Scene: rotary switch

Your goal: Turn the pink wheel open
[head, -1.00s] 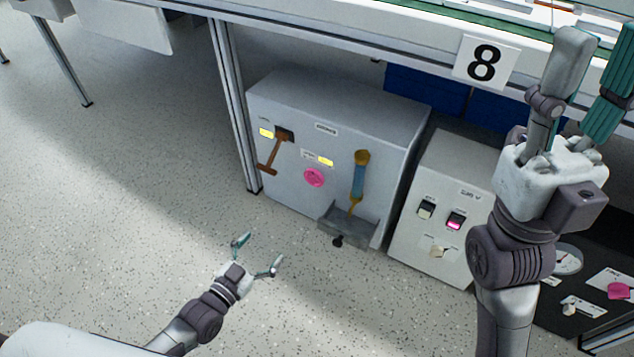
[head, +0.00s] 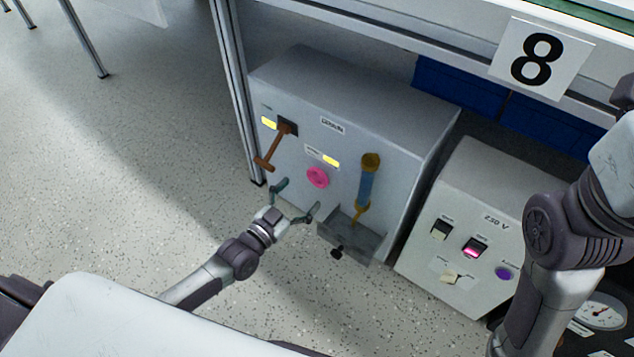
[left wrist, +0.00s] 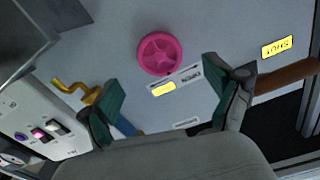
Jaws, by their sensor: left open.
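The pink wheel (head: 318,177) is a small round knob on the front of a grey box under the bench. In the left wrist view the pink wheel (left wrist: 159,54) shows a star-like grip, above and between my fingers. My left gripper (head: 297,202) is open and empty, in front of the box, just below and left of the wheel in the head view. In the left wrist view its two fingers (left wrist: 170,98) are spread wide, apart from the wheel. My right arm stands at the right edge of the head view; its fingers are out of frame.
Left of the wheel is a brown T-handle (head: 271,148). Right of it hangs a blue and yellow lever (head: 367,188) above a grey tray (head: 352,243). A white 230 V box (head: 465,228) with switches stands to the right. The floor (head: 130,190) at left is clear.

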